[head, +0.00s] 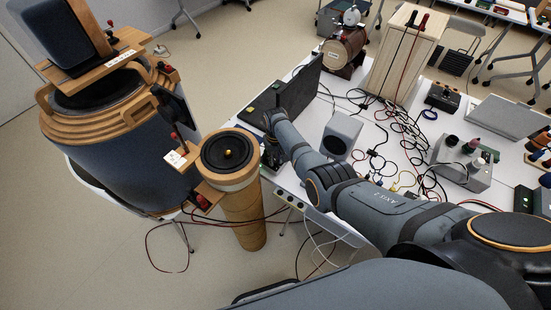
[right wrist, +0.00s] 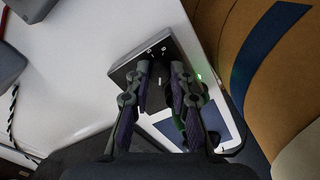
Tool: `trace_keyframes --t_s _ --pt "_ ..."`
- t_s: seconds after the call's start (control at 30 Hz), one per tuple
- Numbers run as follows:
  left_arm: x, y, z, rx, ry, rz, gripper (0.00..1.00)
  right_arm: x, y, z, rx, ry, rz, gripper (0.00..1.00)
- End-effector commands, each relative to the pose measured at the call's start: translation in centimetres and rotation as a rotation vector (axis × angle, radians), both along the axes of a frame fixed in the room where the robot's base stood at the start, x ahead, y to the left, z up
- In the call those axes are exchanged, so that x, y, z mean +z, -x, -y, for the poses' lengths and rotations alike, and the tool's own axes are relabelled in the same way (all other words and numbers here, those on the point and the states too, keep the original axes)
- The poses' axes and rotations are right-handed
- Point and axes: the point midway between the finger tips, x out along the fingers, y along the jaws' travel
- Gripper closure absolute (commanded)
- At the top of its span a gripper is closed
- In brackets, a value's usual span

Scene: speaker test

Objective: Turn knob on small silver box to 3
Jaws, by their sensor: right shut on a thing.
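The small box (right wrist: 130,69) lies on the white table in the right wrist view, with a metallic upper face and small white marks along its far edge. My right gripper (right wrist: 160,82) is over this face, its two dark fingers closed around the knob. The fingers hide most of the knob, so I cannot read its setting. In the head view my right gripper (head: 271,136) is at the table's left edge, where the box is mostly hidden by the arm. My left gripper does not show in either view.
A tall tan cylinder with a black top (head: 229,155) stands close to the left of the right gripper. A large blue-grey drum (head: 110,150) is farther left. A grey box (head: 341,134) and tangled cables (head: 400,150) occupy the white table (head: 305,98). A black case (head: 287,92) lies behind.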

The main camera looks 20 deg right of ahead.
Motion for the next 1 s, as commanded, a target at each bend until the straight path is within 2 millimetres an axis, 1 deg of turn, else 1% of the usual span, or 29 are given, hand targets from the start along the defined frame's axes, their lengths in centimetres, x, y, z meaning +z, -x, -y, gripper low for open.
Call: trace_keyframes --t_s 0.43,0.47,0.6,0.63,0.9,1.0 --pt "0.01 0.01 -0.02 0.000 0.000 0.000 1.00 0.07 -0.10 0.00 -0.009 0.000 0.003 1.00" --pt "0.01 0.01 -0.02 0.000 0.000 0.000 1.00 0.07 -0.10 0.00 -0.009 0.000 0.003 0.76" --pt "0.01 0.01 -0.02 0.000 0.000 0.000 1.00 0.06 -0.08 0.00 -0.009 0.000 0.002 0.57" --pt "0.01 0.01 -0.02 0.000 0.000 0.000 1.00 0.05 -0.07 0.00 -0.009 0.000 0.002 0.55" --pt "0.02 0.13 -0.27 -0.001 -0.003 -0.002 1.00 0.07 -0.04 0.00 -0.008 0.000 0.001 0.55" --pt "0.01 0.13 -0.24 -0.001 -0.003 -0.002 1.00 0.58 -0.05 -0.01 -0.008 0.000 0.001 0.55"
